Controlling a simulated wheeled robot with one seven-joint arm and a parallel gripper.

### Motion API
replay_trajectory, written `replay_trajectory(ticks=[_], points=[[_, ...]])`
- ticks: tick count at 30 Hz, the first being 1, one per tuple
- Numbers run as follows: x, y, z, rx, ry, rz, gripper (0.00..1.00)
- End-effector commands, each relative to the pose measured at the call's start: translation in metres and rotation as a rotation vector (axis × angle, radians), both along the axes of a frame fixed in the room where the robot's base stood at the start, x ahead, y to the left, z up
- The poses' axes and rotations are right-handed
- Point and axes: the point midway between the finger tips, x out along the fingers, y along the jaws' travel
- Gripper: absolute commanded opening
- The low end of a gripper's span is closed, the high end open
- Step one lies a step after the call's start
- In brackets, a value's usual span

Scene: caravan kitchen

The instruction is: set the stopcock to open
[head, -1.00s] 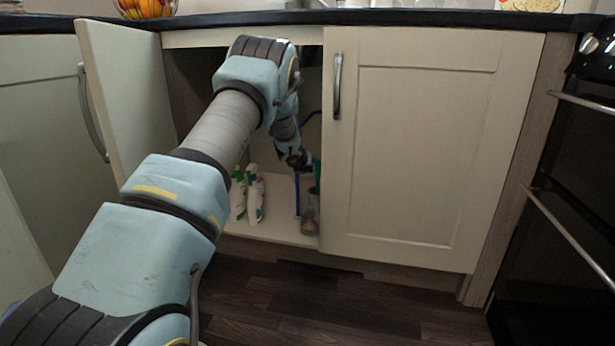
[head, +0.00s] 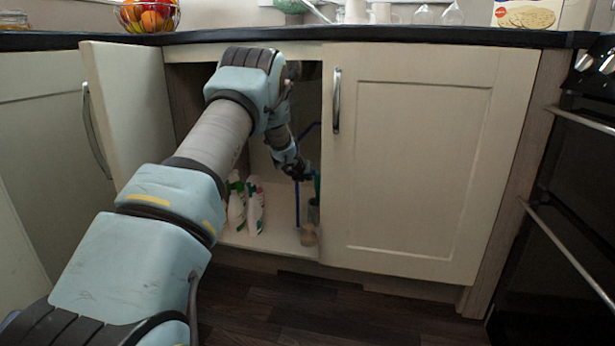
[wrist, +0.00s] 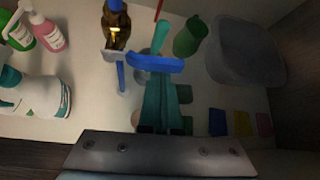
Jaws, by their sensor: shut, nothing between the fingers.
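A blue lever (wrist: 155,63), which looks like the stopcock handle, lies crosswise in the wrist view beside an upright blue pipe (wrist: 121,77). The pipe also shows in the head view (head: 297,203). My gripper (wrist: 161,82) has teal fingers, shut with nothing between them, reaching up to the lever. Whether they touch it I cannot tell. In the head view my gripper (head: 300,172) is inside the open cupboard, partly hidden by the right door edge; the lever cannot be made out there. The valve body is not clear.
White bottles (head: 255,205) stand on the cupboard floor to the left. An amber bottle (wrist: 117,30), a green container (wrist: 190,37) and a grey tub (wrist: 245,50) stand near the pipe. The left door (head: 128,115) is open; the right door (head: 420,160) is shut.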

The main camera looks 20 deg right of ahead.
Motion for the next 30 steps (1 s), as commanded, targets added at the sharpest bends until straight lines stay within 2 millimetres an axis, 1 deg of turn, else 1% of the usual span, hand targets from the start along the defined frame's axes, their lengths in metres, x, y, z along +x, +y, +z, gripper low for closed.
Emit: replay_trajectory(ticks=[1,8,14,30], points=[[0.001,0.000,0.003,-0.008,0.002,0.001,0.00],[0.001,0.001,0.009,-0.058,0.029,0.000,0.00],[0.002,0.003,0.019,-0.160,0.085,0.001,0.00],[0.009,0.015,0.037,-0.608,0.328,0.001,0.00]])
